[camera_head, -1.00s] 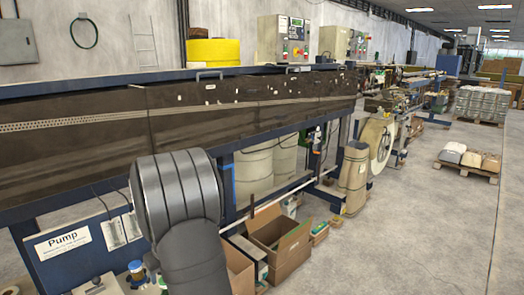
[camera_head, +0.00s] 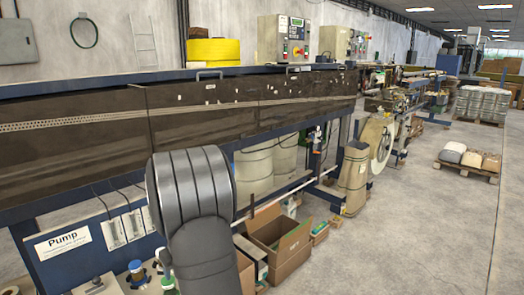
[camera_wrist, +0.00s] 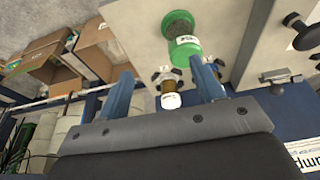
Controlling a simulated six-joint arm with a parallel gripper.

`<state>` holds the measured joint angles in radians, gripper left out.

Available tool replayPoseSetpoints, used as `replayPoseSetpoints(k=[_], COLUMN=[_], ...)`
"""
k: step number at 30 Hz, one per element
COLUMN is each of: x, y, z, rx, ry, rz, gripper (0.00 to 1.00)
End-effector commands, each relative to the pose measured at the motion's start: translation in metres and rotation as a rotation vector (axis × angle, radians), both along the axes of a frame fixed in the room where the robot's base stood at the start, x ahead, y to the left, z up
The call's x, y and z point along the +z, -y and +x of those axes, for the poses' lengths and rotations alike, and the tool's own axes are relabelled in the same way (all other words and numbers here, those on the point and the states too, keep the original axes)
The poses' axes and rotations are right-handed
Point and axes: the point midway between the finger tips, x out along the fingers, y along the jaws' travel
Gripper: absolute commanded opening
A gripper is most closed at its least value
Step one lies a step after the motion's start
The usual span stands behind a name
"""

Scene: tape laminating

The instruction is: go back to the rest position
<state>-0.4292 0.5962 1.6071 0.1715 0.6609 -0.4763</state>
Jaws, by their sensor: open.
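My gripper (camera_wrist: 162,76) shows in the wrist view with its two blue fingers spread apart and nothing held between them. A small bottle with a yellow-brown body (camera_wrist: 171,88) shows beyond the gap between the fingers; I cannot tell how far off it is. A green-lidded container (camera_wrist: 184,50) is just above it in that picture. In the head view my dark grey arm stands in front of the long brown machine (camera_head: 210,120), and my gripper is hidden there.
The blue Pump panel (camera_head: 75,262) is at the lower left, with small bottles (camera_head: 137,271) near it. Open cardboard boxes (camera_head: 280,240) sit on the floor beside my arm. The grey floor (camera_head: 420,235) at the right is clear up to the pallets.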

Motion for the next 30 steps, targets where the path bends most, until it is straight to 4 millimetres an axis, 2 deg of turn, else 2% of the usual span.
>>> replayPoseSetpoints(k=[9,11,12,30], x=[0.034,0.038,0.039,0.056], y=[0.056,0.060,0.047,-0.073], z=[0.000,-0.001,0.001,-0.001], rx=[-0.003,0.005,0.034,0.314], ry=[0.002,0.000,0.000,-0.001], rz=[0.001,0.000,0.000,-0.002], gripper=[0.61,0.61,0.61,0.61])
